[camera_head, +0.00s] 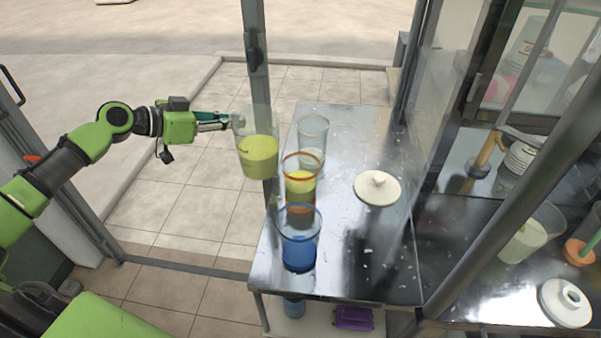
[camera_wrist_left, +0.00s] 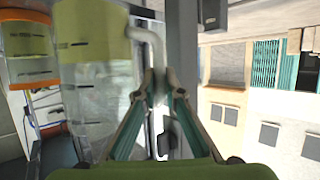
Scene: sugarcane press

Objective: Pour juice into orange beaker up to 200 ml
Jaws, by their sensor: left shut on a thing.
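My left gripper (camera_head: 228,121) is shut on the handle (camera_wrist_left: 155,60) of a clear jug (camera_head: 241,122). The jug holds yellow-green juice (camera_head: 259,155) and looks close to upright, off the left edge of the metal table. No stream of juice shows. The orange beaker (camera_head: 290,164) stands on the table, right of and below the jug in the head view. It has an orange rim and base and holds yellow juice. It also shows at the left of the left wrist view (camera_wrist_left: 27,65). I cannot read its level against a 200 ml mark. My right gripper is not in view.
A blue beaker (camera_head: 298,252) stands in front of the orange one and a clear beaker (camera_head: 313,130) behind it. A white lid (camera_head: 377,188) lies to the right on the metal table (camera_head: 350,265). A metal post (camera_head: 256,75) rises behind the jug. A glass-sided press stand is at right.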

